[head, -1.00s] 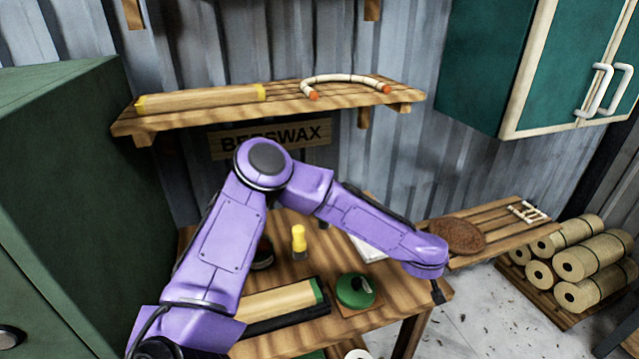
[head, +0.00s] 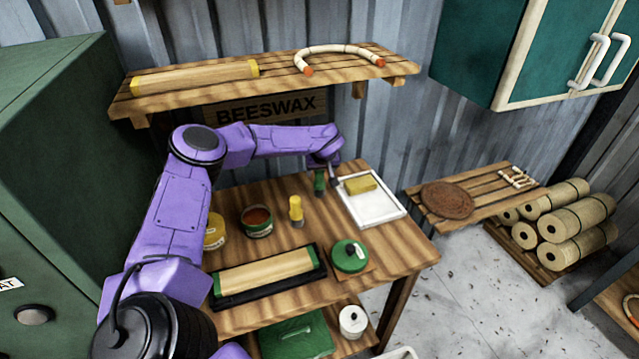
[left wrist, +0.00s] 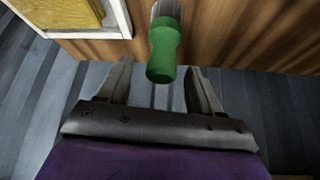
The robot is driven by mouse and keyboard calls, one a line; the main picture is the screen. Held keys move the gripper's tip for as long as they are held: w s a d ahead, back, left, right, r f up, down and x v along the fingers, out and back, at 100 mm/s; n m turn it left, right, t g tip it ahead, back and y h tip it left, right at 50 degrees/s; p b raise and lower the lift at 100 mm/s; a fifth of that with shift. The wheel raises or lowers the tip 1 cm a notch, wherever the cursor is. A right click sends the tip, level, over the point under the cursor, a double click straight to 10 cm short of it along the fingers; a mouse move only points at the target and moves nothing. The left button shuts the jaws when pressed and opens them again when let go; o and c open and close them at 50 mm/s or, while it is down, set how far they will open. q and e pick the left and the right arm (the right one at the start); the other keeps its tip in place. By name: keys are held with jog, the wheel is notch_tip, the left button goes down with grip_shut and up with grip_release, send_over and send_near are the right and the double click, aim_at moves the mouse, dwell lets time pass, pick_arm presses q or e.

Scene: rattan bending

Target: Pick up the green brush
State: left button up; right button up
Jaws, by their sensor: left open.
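The green brush (head: 320,183) stands on the wooden table beside the white tray, partly under my left gripper in the head view. In the left wrist view its green handle (left wrist: 164,52) points toward my left gripper (left wrist: 158,82), with a pale end beyond it. The jaws are open, one finger on each side of the handle's near end, with gaps to both. My left gripper (head: 327,174) is small and partly hidden by its own wrist in the head view. My right gripper is not in view.
The white tray (head: 392,213) holding a yellow block (head: 360,184) is right of the brush. A yellow-topped bottle (head: 296,208), an open tin (head: 257,221) and a green round container (head: 349,256) stand nearer. The wall shelf (head: 285,84) overhangs behind.

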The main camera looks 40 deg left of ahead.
aim_at(319, 184)
pick_arm(q)
jog(key=x, duration=0.2)
jog(key=p+x, duration=0.1)
jog(key=shift+s+a+f, duration=0.1)
jog(key=shift+s+f, duration=0.05)
jog(key=shift+f, duration=0.4)
jog(key=c, duration=1.1)
